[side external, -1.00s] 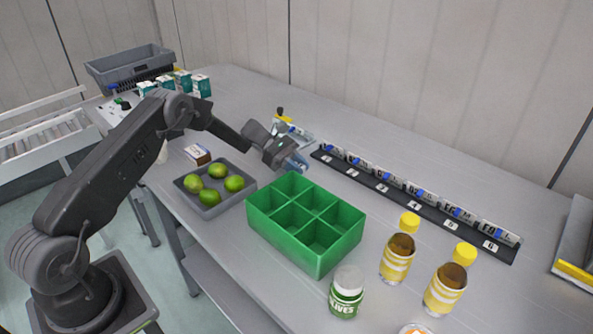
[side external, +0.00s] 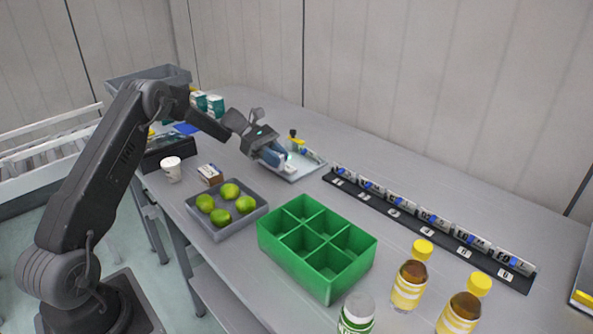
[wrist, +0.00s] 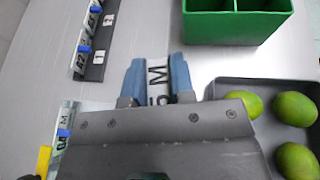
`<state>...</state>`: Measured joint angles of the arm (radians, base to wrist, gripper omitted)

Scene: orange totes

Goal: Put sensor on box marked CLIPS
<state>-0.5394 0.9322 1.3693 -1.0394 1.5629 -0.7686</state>
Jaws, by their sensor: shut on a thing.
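My gripper (side external: 273,156) is above the table beside the pale fixture plate, behind the lime tray. In the wrist view its blue-padded fingers (wrist: 157,80) are shut on a white piece with black lettering (wrist: 157,77), including an M. I cannot tell for sure that this piece is the sensor. No CLIPS marking is readable. A small white and brown box (side external: 210,174) stands behind the lime tray, and green-and-white cartons (side external: 207,103) stand at the back; their print is too small to read.
A grey tray of limes (side external: 246,222) and a green divided bin (side external: 317,250) stand in front. A black rack (side external: 430,230) of lettered white pieces runs along the right. The fixture plate (side external: 300,168), a white cup (side external: 171,169), bottles (side external: 410,284) and a grey tote (side external: 150,82) also stand around.

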